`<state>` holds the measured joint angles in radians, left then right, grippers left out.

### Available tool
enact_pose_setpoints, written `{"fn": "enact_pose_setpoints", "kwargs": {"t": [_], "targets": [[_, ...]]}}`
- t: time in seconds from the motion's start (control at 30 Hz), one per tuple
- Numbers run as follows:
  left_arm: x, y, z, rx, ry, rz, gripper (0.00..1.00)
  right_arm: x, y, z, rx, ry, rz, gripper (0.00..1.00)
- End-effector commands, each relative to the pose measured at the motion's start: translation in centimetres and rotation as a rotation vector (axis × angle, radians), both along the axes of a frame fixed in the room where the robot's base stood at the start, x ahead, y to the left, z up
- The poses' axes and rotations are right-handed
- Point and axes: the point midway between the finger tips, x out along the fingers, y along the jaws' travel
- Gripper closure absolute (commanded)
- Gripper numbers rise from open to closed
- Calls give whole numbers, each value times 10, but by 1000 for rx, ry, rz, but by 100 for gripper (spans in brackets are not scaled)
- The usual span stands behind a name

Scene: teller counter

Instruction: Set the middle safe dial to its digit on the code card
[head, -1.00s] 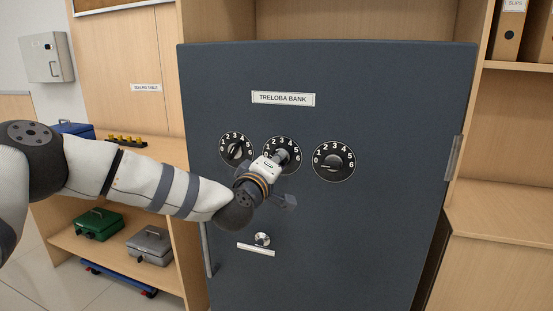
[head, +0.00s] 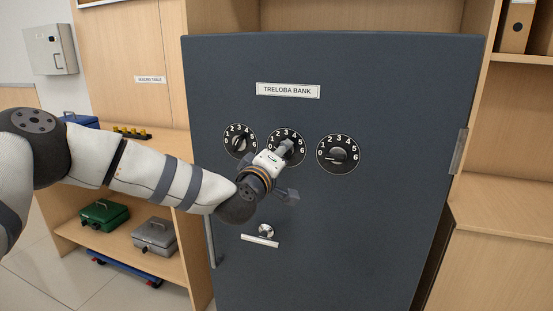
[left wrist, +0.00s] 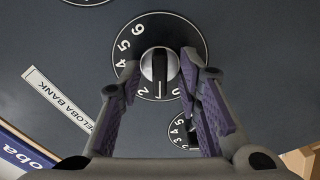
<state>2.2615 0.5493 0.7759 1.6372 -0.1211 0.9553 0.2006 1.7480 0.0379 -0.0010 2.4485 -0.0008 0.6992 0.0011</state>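The middle dial (head: 296,134) is a black disc with white digits on the dark safe door, partly hidden by my left gripper in the head view. In the left wrist view the middle dial (left wrist: 147,27) faces me, with its grey-and-black knob (left wrist: 160,66) between my fingers. My left gripper (head: 285,148) is at this dial. Its fingers (left wrist: 161,68) are spread, one on each side of the knob, with visible gaps. I cannot tell the pointed digit surely. No code card is visible. My right gripper is out of view.
The left dial (head: 238,141) and right dial (head: 338,154) flank the middle one closely. A round knob (head: 266,230) and a white bar sit below, and a handle (head: 211,242) is on the door's left edge. Wooden shelves with green and grey boxes stand left.

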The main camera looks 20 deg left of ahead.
Motion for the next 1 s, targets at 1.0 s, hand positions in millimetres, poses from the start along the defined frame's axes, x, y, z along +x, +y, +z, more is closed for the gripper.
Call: {"fn": "enact_pose_setpoints", "kwargs": {"t": [1.0], "targets": [[-114, 2, -4, 5, 9, -5, 68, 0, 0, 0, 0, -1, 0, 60]]}}
